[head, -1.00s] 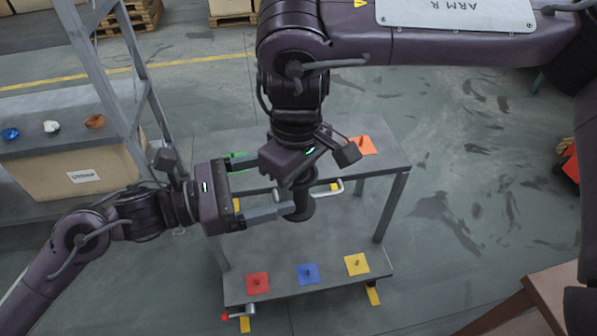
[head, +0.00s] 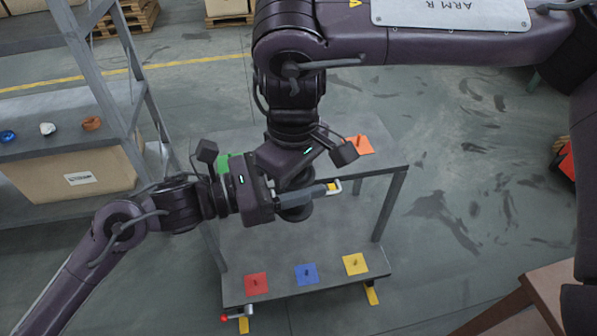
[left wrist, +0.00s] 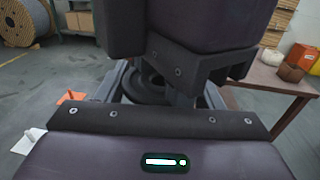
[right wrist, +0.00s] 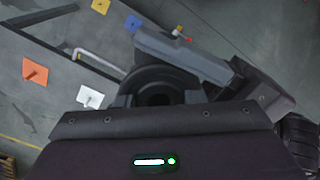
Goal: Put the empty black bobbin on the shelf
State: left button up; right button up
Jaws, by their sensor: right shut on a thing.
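The black bobbin (head: 296,213) hangs upright below my right gripper (head: 297,180), which is shut on it, above the cart. Its round flange and dark central hole show in the right wrist view (right wrist: 158,93). My left gripper (head: 305,193) has come in from the left at the bobbin. In the left wrist view its fingers stand apart with the bobbin (left wrist: 150,85) between them; whether they touch it I cannot tell. One left finger is hidden in the head view. The grey shelf (head: 65,140) at the left carries blue, white and orange pieces and a cardboard box below.
The grey two-level cart (head: 330,265) under my grippers has red (head: 256,283), blue (head: 306,274) and yellow (head: 355,263) pads with pegs in front, green and orange ones behind. A slanted shelf upright (head: 100,85) stands near my left arm. A brown table (head: 550,290) is at lower right.

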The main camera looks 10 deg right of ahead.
pick_arm(q)
jog(key=shift+c, duration=1.1)
jog(key=shift+w, duration=0.1)
jog(key=shift+c, duration=0.4)
pick_arm(e)
jog(key=o, duration=1.2)
pick_arm(q)
jog(key=shift+a, duration=0.1)
pick_arm(e)
jog(key=shift+o, duration=0.6)
pick_arm(q)
jog(key=shift+w, duration=0.1)
pick_arm(e)
jog(key=shift+r, duration=0.1)
